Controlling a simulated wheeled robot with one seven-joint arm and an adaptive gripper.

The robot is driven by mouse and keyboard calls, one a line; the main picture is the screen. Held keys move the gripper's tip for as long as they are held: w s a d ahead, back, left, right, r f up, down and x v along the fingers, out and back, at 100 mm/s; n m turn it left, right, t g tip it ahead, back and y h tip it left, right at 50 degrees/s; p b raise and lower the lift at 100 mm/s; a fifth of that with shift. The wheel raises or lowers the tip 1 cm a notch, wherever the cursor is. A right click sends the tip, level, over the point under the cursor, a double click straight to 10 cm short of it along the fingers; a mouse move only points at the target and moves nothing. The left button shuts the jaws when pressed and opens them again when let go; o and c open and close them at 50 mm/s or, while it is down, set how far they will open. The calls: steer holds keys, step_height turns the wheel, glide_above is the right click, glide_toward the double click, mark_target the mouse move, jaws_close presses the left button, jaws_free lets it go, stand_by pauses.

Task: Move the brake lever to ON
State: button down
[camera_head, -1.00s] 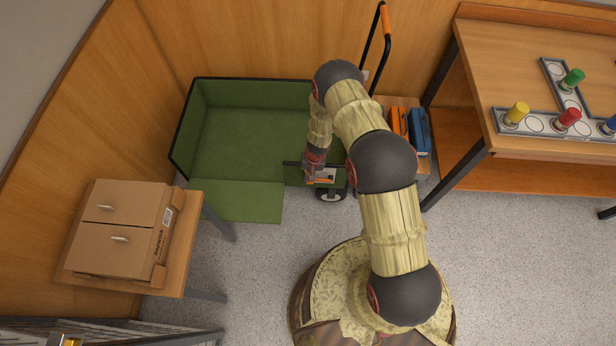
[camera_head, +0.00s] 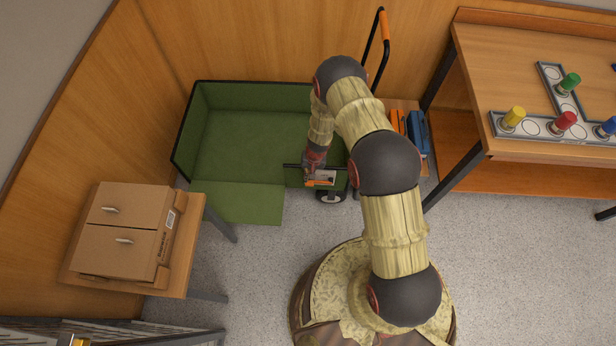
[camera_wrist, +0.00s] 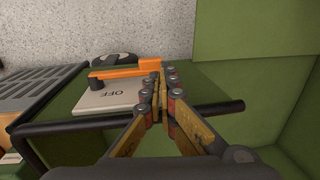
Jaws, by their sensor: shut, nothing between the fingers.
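The brake lever (camera_wrist: 125,72) is an orange bar over a pale plate (camera_wrist: 105,98) on the green wagon (camera_head: 240,145). The word OFF shows on the plate, upside down in the wrist view; no ON mark is visible there. In the head view the lever (camera_head: 320,183) is a small orange strip at the wagon's near right corner. My gripper (camera_wrist: 163,82) is shut and empty. Its fingertips are right at the lever's right end and hide part of it; I cannot tell whether they touch. In the head view my gripper (camera_head: 314,168) is just above the plate.
The wagon's dark rim bar (camera_wrist: 215,110) passes under my fingers. A wheel (camera_head: 331,197) is below the corner. The wagon's handle (camera_head: 384,50) rises behind my arm. A bench (camera_head: 530,60) stands right, and a small table with a carton (camera_head: 125,225) stands left.

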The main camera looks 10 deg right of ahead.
step_height(320, 180, up, 12)
steer(key=p, duration=0.3)
steer(key=shift+p, duration=0.35)
